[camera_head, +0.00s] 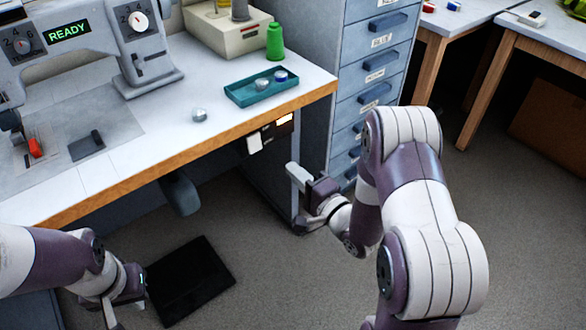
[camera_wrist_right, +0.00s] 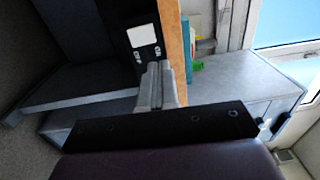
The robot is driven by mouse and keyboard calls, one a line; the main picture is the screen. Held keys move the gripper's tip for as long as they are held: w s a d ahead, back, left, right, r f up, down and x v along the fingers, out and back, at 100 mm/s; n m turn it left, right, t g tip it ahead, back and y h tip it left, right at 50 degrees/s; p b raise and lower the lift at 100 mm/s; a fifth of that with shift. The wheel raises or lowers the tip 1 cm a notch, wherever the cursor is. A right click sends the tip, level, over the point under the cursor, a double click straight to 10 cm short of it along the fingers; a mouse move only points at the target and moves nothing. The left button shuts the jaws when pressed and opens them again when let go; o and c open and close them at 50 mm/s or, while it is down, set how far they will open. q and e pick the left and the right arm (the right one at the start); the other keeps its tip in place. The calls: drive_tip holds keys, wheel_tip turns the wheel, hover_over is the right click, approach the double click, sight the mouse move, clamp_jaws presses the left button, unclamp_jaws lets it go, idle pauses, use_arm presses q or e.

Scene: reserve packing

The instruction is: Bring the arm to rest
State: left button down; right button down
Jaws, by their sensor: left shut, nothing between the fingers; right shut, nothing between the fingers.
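My right arm reaches in from the lower right. My right gripper (camera_head: 298,174) hangs in the air in front of the bench edge, near the blue drawer cabinet (camera_head: 352,95). In the right wrist view its fingers (camera_wrist_right: 157,84) are together with nothing between them. My left gripper (camera_head: 112,308) is low at the bottom left, below the bench and beside a black floor pad (camera_head: 190,280). It is shut and holds nothing; its fingertips are partly cut off by the picture's lower edge.
The bench (camera_head: 160,140) carries a sewing machine (camera_head: 80,50), a teal tray (camera_head: 262,87) with bobbins, a loose bobbin (camera_head: 199,115) and a green thread spool (camera_head: 275,42). A switch box (camera_head: 262,138) is under the bench edge. Open floor (camera_head: 530,240) lies to the right.

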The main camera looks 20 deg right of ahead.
idle(0.3)
drive_tip(key=s+d+f+n+g+h, duration=0.3)
drive_tip(key=f+n+g, duration=0.1)
drive_tip(key=f+g, duration=0.15)
drive_tip(key=s+d+f+n+g+h, duration=0.2)
drive_tip(key=s+f+n+g, duration=0.2)
drive_tip(key=f, duration=0.3)
drive_tip(key=s+a+r+n+g+h, duration=0.1)
drive_tip(key=s+a+r+n+g, duration=0.1)
drive_tip(key=s+r+n+g, duration=0.3)
drive_tip(key=s+a+r+n+g, duration=0.1)
drive_tip(key=s+r+g, duration=0.15)
drive_tip(key=s, duration=0.55)
wheel_tip(320, 180, up, 31)
drive_tip(key=w+a+t+p, duration=0.1)
drive_tip(key=a+p, duration=0.1)
drive_tip(key=p, duration=2.6)
drive_tip(key=shift+w+a+r, duration=0.15)
drive_tip(key=shift+w, duration=0.25)
